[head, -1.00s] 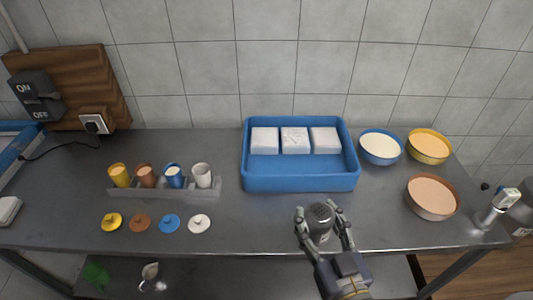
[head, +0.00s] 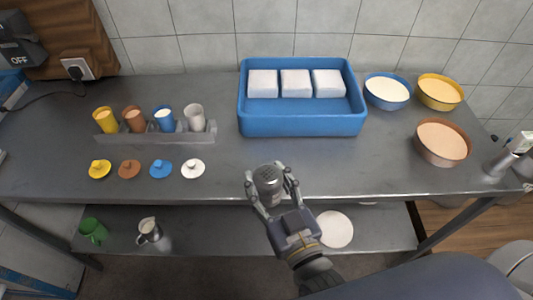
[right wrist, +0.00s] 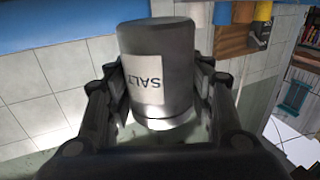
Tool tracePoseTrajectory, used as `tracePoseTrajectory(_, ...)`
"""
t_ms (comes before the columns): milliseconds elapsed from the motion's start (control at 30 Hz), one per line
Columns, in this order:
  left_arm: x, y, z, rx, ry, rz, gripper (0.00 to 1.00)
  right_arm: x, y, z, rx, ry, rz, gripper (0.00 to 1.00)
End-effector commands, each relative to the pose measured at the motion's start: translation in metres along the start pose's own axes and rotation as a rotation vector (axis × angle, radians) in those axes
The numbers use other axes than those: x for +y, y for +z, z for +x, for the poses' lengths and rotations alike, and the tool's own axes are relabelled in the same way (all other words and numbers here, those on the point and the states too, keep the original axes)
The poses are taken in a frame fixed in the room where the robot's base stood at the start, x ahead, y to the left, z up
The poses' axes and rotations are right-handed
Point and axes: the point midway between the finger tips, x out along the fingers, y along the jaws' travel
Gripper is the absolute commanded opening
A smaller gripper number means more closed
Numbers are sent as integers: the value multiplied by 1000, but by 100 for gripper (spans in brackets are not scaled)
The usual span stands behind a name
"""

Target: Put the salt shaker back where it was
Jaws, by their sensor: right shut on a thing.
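The salt shaker (head: 269,178) is grey with a dotted top. In the right wrist view the salt shaker (right wrist: 158,65) shows a white label reading SALT, upside down in the picture. My right gripper (head: 271,187) is shut on it, with fingers on both sides, near the front edge of the steel table (head: 330,170). In the right wrist view the fingers (right wrist: 160,95) flank its body. I cannot tell whether its base touches the table. My left gripper is not in view.
A blue tray (head: 300,124) with white blocks stands at the back. Blue (head: 387,104), yellow (head: 440,105) and brown (head: 443,160) bowls stand right. Cups in a grey rack (head: 160,138) and several lids stand left. A lower shelf holds a green mug (head: 93,230), a metal jug (head: 149,230) and a pale disc (head: 334,229).

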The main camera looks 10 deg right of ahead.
Motion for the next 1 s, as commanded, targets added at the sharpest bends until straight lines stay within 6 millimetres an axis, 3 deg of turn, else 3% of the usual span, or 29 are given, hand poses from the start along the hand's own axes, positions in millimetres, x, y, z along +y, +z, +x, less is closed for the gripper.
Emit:
tracePoseTrajectory(300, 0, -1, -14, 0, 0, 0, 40, 25, 2, 64, 5, 0, -3, 13)
tracePoseTrajectory(500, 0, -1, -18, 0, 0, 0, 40, 37, 7, 94, 4, 0, -1, 13)
tracePoseTrajectory(633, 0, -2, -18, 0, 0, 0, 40, 40, 10, 101, 2, 1, -1, 13)
tracePoseTrajectory(833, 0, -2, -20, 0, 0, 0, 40, 41, 36, 101, -1, 1, 0, 13)
tracePoseTrajectory(1000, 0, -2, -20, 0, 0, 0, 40, 41, 44, 100, 2, 2, 0, 13)
